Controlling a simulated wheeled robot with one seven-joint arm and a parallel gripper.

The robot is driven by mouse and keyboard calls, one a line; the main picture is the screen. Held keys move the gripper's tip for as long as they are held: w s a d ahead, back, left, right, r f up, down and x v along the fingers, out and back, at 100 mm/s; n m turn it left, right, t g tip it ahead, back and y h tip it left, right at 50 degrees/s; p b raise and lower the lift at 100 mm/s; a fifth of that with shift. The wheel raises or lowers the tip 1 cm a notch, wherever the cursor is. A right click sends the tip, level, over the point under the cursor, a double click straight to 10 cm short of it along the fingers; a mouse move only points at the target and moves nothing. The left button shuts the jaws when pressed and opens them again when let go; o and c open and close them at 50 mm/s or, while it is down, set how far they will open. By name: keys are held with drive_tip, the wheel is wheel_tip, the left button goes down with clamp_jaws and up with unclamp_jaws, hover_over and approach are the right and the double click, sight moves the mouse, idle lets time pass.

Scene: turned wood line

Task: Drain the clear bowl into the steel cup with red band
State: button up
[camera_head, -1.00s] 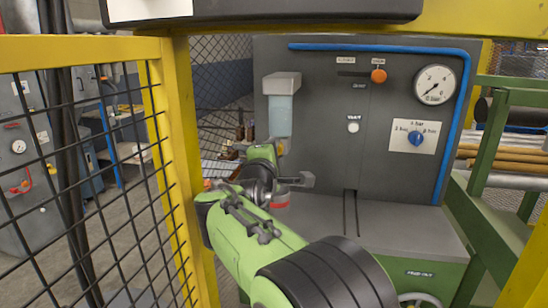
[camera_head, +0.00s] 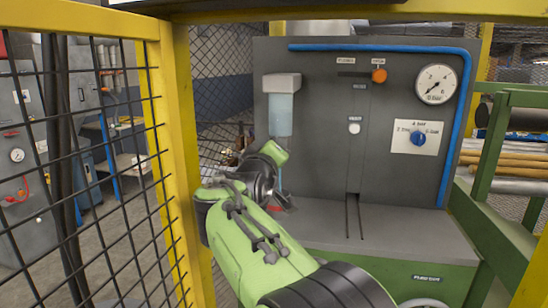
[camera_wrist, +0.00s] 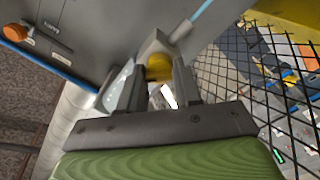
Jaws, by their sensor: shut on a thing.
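The clear bowl (camera_head: 281,115) hangs upright under a pale grey head on the left of the grey panel; a pale bluish part of it seems to show beside my fingers in the wrist view (camera_wrist: 117,84). My gripper (camera_wrist: 158,75) is close below the bowl, its fingers on either side of a yellow rounded part (camera_wrist: 159,67); it appears shut on that part. In the head view my arm hides most of the gripper. The steel cup with red band is almost wholly hidden behind my wrist; only a small reddish patch (camera_head: 280,195) shows there.
A yellow post (camera_head: 180,150) and black mesh fence stand close at the left of my arm. The grey bench top (camera_head: 400,238) is clear on the right. A green rack (camera_head: 492,150) with rods stands at the right. The panel carries an orange knob (camera_head: 379,76) and a gauge (camera_head: 436,79).

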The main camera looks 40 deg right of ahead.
drive_tip(key=shift+f+m, duration=0.1)
drive_tip(key=shift+m, duration=0.5)
drive_tip(key=o, duration=1)
drive_tip(key=shift+o, duration=0.2)
drive_tip(key=v, duration=1.5)
drive_tip(key=shift+s+a, duration=0.25)
drive_tip(key=shift+a, duration=0.05)
